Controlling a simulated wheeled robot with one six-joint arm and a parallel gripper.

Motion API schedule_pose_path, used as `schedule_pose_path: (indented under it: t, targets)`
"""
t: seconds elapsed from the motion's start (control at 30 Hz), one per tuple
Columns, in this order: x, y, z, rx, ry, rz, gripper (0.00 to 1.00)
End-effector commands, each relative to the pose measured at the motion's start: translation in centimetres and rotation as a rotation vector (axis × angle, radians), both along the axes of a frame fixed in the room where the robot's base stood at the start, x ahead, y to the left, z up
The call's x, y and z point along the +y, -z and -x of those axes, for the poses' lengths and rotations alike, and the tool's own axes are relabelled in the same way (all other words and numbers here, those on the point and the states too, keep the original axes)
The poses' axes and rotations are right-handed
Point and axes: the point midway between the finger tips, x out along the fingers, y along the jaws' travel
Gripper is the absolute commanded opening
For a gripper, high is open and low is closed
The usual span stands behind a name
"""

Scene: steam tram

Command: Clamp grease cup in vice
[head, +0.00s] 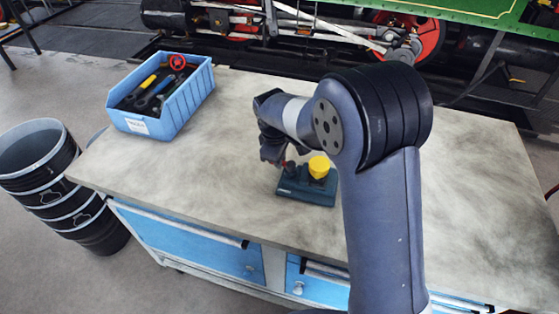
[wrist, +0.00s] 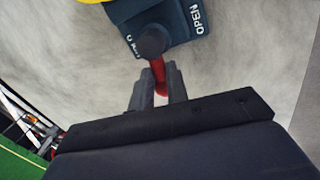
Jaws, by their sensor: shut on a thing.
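The vice (head: 306,192) is a small dark teal block on the workbench, with the word OPEN on it in the wrist view (wrist: 190,28). The yellow grease cup (head: 319,167) sits upright at the top of the vice; whether the jaws press on it I cannot tell. A yellow edge of it shows at the top of the wrist view. The vice's red handle (wrist: 160,76) runs from a dark round knob between my fingers. My gripper (wrist: 158,88) is shut on this handle, beside the vice. In the head view my arm hides part of the gripper.
A blue bin (head: 178,112) with several tools stands at the bench's back left. The workbench top (head: 220,165) is clear around the vice. Black buckets (head: 45,175) stand on the floor at left. A steam tram's running gear lies behind the bench.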

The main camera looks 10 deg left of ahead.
Motion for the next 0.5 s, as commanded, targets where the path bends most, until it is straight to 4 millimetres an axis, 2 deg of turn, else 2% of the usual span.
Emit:
schedule_pose_path:
  t: [0.5]
  targets:
    - [-0.4,0.0,-1.5,-0.002,0.465,-0.001,0.0]
